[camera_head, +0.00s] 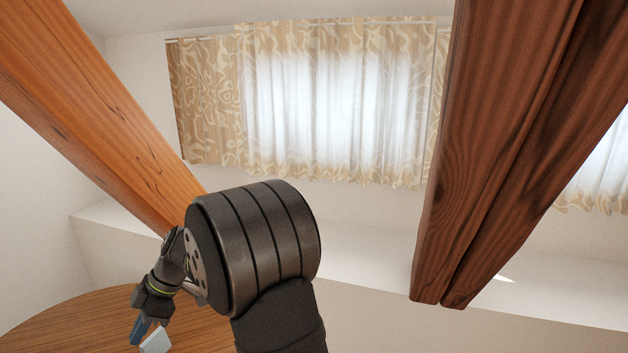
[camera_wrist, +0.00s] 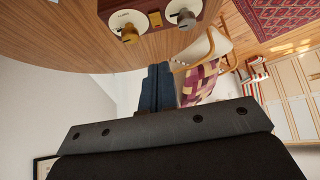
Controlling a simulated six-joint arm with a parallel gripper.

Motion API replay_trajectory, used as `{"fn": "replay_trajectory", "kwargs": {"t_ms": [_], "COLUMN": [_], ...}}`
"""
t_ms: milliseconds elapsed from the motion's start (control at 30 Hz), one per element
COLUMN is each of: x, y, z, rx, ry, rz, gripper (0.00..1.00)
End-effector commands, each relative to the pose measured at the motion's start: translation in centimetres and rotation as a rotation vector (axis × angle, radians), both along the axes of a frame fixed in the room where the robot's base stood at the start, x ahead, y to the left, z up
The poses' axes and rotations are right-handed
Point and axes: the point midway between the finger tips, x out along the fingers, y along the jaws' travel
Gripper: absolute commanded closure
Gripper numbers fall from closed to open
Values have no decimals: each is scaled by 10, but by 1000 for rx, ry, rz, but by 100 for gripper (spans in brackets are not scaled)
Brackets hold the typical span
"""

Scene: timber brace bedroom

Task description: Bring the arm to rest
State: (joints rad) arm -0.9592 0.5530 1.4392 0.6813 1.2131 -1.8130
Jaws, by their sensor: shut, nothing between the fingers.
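My gripper (camera_head: 147,334) is at the lower left of the head view, its fingers pointing down over the round wooden table (camera_head: 70,328). In the wrist view its two dark blue fingers (camera_wrist: 157,72) lie side by side, shut with nothing between them. A pale blue-white block shape (camera_head: 156,340) shows right at the fingertips in the head view; I cannot tell whether it is part of a finger or a separate thing. My arm is bent in the middle of the head view and hides part of the table.
A red-brown box with two round knobs (camera_wrist: 155,20) stands on the table. A chair with a patchwork cloth (camera_wrist: 203,82), a red rug (camera_wrist: 275,15) and a pale cabinet (camera_wrist: 292,95) lie beyond. Timber beams (camera_head: 95,100) (camera_head: 500,140) slope at both sides; curtains (camera_head: 335,100) hang behind.

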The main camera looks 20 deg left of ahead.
Motion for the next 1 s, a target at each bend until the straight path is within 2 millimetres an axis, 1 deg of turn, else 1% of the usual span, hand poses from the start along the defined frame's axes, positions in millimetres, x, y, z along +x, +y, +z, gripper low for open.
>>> {"fn": "replay_trajectory", "kwargs": {"t_ms": [33,200,400,600,1000], "x": [-11,-28,-47,-64,-82], "y": [4,13,22,33,54], "z": [-11,-32,-55,-74,-80], "rx": [-25,-77,-129,-170,-274], "ry": [-22,-118,-233,-351,-502], "rz": [38,134,248,354,212], "gripper": [100,100,100,100,100]}}
